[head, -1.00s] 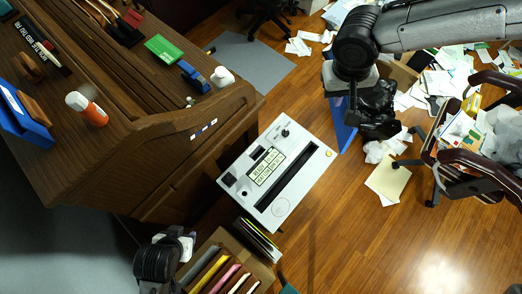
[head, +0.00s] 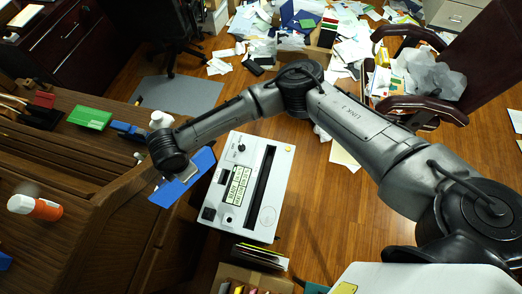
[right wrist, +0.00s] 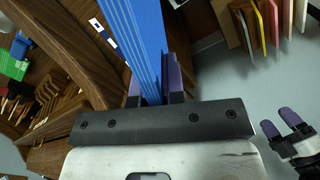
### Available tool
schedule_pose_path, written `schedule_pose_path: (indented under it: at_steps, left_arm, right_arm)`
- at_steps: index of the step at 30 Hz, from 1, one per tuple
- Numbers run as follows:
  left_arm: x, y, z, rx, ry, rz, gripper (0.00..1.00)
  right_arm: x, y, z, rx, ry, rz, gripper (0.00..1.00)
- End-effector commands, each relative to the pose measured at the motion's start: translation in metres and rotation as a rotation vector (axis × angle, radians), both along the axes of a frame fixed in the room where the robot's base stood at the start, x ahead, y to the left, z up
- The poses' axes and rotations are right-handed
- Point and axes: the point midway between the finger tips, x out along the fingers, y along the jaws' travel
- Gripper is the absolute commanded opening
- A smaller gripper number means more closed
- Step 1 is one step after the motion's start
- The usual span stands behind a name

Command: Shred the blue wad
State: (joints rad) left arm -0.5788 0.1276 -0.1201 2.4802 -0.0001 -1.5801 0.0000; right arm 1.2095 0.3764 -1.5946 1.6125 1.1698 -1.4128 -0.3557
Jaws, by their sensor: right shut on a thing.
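The blue wad (head: 199,170) is a flat blue stack, held by my right gripper (right wrist: 154,85). In the right wrist view the wad (right wrist: 135,35) runs up from between the purple fingers, which are shut on it. In the head view my right wrist hides the fingers and part of the wad. The white shredder (head: 230,205) with a long dark slot (head: 260,188) stands on the floor just right of the wad. The wad's edge is close to the shredder's left side; I cannot tell its height. My left gripper (right wrist: 281,125) shows only in the right wrist view, fingers apart and empty.
A wooden desk (head: 85,200) on the left bears an orange and white bottle (head: 36,207) and a green box (head: 90,117). A carton of folders (head: 235,275) stands below the shredder. Chairs (head: 420,90) and scattered papers lie beyond.

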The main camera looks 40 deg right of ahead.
Motion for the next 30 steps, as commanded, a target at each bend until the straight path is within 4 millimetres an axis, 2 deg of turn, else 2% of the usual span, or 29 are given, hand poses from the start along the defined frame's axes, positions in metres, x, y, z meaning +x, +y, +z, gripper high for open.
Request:
schedule_pose_path:
  at_steps: [1,5,8,12,18,24,30]
  left_arm:
    - [0.0,0.0,0.001,0.0,0.0,0.0,0.66]
    - [0.0,0.0,0.002,-0.001,0.0,0.001,0.66]
    - [0.0,-0.001,0.003,-0.004,0.0,0.003,0.66]
    - [0.0,-0.002,0.004,-0.008,0.0,0.006,0.66]
    - [0.0,-0.004,0.005,-0.013,0.0,0.008,0.66]
    - [0.0,-0.004,0.005,-0.013,0.001,0.008,0.66]
    - [0.0,-0.002,0.005,-0.008,0.001,0.005,0.66]
  right_arm:
    - [-0.001,-0.006,-0.018,0.002,0.017,0.037,0.0]
    - [-0.001,-0.03,-0.055,-0.001,0.03,0.142,0.0]
    - [-0.005,-0.056,-0.087,-0.003,0.038,0.207,0.0]
    - [-0.02,-0.099,-0.131,-0.008,0.048,0.286,0.0]
    - [-0.05,-0.158,-0.181,-0.012,0.057,0.373,0.0]
    - [-0.076,-0.197,-0.21,-0.016,0.058,0.43,0.0]
    - [-0.088,-0.214,-0.221,-0.016,0.057,0.456,0.0]
